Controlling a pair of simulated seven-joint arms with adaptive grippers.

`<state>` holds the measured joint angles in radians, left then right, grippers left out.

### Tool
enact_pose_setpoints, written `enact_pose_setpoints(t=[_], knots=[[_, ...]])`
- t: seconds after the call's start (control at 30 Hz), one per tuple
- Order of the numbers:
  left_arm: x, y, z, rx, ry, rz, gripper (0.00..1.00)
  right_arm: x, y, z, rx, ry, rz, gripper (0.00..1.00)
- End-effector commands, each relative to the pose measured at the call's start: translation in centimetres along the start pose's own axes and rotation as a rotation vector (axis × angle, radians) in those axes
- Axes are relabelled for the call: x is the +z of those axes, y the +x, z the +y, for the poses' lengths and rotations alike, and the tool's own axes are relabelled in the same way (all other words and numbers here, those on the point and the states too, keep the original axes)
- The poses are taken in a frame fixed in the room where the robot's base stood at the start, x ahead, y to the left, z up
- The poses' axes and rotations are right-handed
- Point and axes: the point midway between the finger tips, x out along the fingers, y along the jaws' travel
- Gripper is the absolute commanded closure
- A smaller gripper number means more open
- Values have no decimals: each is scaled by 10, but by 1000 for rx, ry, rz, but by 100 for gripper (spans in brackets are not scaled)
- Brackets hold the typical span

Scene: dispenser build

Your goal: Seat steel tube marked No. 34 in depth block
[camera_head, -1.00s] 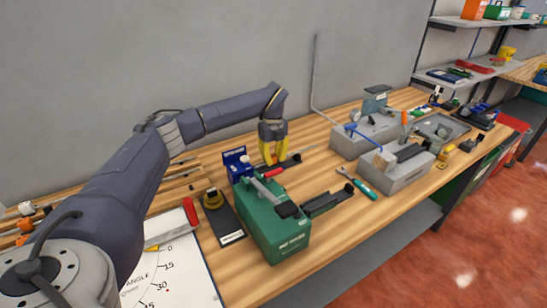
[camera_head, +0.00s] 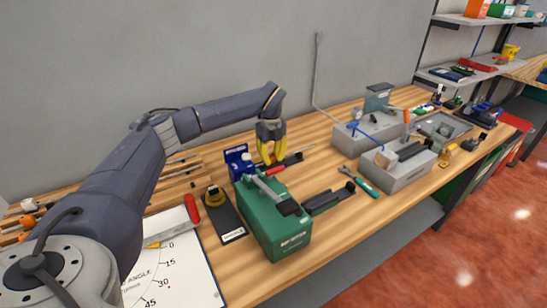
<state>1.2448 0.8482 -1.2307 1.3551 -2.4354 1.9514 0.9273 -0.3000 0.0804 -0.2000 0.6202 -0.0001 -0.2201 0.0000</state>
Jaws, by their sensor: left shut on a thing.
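My left gripper (camera_head: 271,155), with yellow fingers, points down at the back of the bench, behind the green block. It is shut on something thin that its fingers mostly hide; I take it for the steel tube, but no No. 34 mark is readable. The fingertips are low over a dark strip with a small black block (camera_head: 296,157) at its right end. I cannot tell for sure whether this is the depth block, or whether the held piece touches it. My right gripper is not in view.
A green block (camera_head: 277,232) with a blue fixture (camera_head: 237,160) stands just in front of the gripper. Grey blocks (camera_head: 398,172) stand to the right, near a teal-handled tool (camera_head: 366,187). An angle chart (camera_head: 178,268) lies front left.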

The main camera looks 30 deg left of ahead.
Motion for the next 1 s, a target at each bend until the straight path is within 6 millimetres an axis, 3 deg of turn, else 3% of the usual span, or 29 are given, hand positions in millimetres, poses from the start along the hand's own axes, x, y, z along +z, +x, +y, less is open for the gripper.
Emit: enact_pose_setpoints(t=[1.0], knots=[[0, 0, 26, 1, 0, 0, 100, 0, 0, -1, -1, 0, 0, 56]])
